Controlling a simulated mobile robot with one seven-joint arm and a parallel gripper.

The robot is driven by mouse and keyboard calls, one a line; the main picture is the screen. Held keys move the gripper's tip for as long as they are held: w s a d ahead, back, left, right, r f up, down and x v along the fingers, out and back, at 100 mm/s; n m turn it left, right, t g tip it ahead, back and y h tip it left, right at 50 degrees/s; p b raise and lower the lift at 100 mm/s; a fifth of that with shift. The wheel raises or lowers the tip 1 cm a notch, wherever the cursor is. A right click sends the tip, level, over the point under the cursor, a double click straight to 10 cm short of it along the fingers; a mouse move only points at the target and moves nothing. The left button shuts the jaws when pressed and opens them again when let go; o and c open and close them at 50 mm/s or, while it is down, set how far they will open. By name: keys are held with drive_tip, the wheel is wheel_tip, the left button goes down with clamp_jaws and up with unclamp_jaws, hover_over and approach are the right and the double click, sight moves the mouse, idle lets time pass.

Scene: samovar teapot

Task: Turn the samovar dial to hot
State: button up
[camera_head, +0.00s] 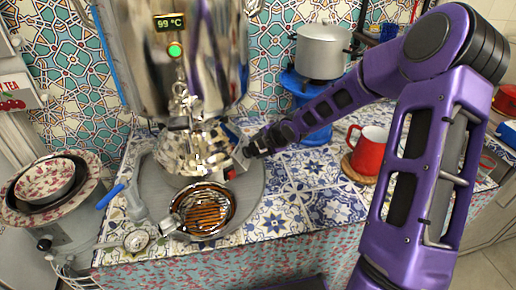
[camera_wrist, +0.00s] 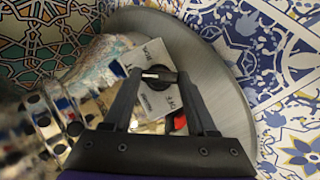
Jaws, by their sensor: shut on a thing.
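The shiny metal samovar (camera_head: 190,60) stands at the back of the counter, with a display reading 99 °C and a lit green light. Its black dial (camera_wrist: 158,77) shows in the wrist view on a grey plate (camera_wrist: 190,100) with small lettering I cannot read surely. A pale pointer line on the dial lies roughly sideways in that view. My gripper (camera_wrist: 159,80) has one finger on each side of the dial and is shut on it. In the head view my gripper (camera_head: 246,152) reaches the samovar's lower right side, where the dial is hard to make out.
A round grey tray (camera_head: 255,185) lies under the samovar. A round pan with a brown grate (camera_head: 205,211) is in front. A red mug (camera_head: 369,151) on a wooden coaster stands right, below my arm. A silver pot (camera_head: 321,52) stands behind. Stacked bowls (camera_head: 47,178) are left.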

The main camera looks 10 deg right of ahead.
idle(0.4)
drive_tip(key=o, duration=1.4)
drive_tip(key=shift+c, duration=0.2)
drive_tip(key=p+v, duration=0.9)
drive_tip(key=v, duration=0.8)
drive_tip(key=shift+r, duration=0.2)
drive_tip(key=shift+s+d, duration=0.1)
